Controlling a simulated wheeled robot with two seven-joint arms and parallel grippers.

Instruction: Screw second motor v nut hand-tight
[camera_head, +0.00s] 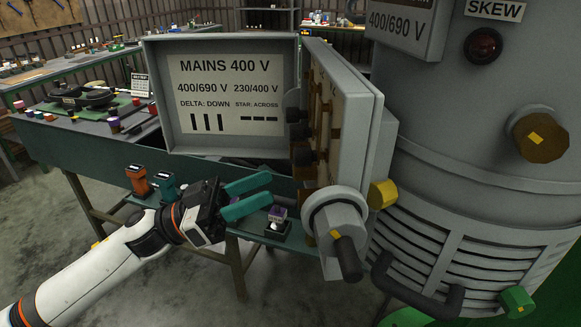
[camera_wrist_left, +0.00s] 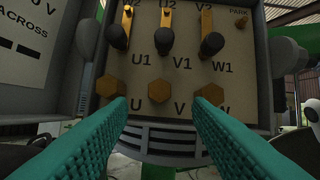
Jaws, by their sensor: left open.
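The terminal board (camera_wrist_left: 220,85) fills the left wrist view, labelled U1, V1, W1 with U, V, W below. The brass hex V nut (camera_wrist_left: 159,90) sits in the middle of the lower row, with the U nut (camera_wrist_left: 110,86) to its left and the W nut (camera_wrist_left: 210,93) to its right. My left gripper (camera_wrist_left: 159,105) is open; its teal fingers point at the board with the V nut showing in the gap between them, apparently touching nothing. In the head view my left gripper (camera_head: 270,189) is in front of the terminal box (camera_head: 345,95), whose board is seen edge-on. My right gripper is out of view.
Black knobs (camera_wrist_left: 167,40) sit on brass links above the nuts. The open lid (camera_head: 230,140) with the mains label stands left of the box. A grey gland (camera_head: 335,215) protrudes below it. The motor body (camera_head: 480,140) is at right. A green bench (camera_head: 80,160) lies behind.

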